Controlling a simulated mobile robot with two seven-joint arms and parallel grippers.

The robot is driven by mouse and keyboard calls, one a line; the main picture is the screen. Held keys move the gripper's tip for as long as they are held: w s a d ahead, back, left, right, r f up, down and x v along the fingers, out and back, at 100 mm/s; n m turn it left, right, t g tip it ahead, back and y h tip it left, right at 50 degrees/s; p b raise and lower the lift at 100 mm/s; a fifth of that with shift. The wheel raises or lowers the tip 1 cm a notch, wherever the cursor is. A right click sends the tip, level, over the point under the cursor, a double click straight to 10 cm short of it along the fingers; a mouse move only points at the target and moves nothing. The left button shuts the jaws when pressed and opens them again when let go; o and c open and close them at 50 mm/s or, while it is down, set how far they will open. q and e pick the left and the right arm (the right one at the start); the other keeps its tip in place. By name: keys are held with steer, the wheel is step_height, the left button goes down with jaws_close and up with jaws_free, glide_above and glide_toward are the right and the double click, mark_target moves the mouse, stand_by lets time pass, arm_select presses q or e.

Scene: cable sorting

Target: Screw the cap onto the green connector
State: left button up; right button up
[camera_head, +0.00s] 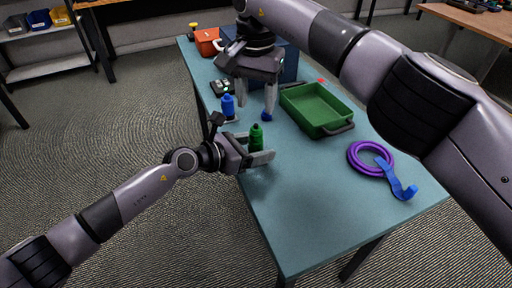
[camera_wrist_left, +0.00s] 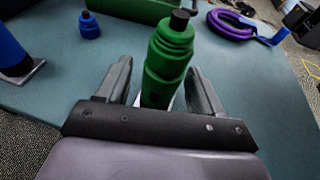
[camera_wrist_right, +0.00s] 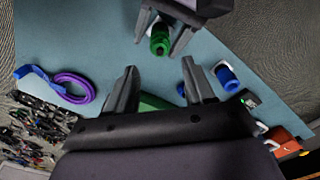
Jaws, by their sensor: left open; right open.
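The green connector (camera_head: 256,138) stands upright on the table, and its dark tip shows in the left wrist view (camera_wrist_left: 180,20). My left gripper (camera_head: 259,149) is open, with one finger on each side of the connector; gaps show between fingers and body in the left wrist view. A small blue cap (camera_head: 267,117) sits on the table, alone in the left wrist view (camera_wrist_left: 89,25). My right gripper (camera_head: 257,112) is open and points down above the table by the cap. In the right wrist view the cap (camera_wrist_right: 181,89) shows between the fingers, nearer the right one.
A blue connector (camera_head: 228,106) stands at the table's left edge. A green tray (camera_head: 318,112) lies right of the cap. A purple cable ring (camera_head: 370,158) with a blue strap (camera_head: 397,180) lies farther right. An orange bin (camera_head: 207,42) is at the back. The table front is clear.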

mark_target(256, 125)
arm_select(q)
jaws_close()
arm_select(e)
steer(key=shift+f, duration=0.15)
steer(key=shift+f, duration=3.9)
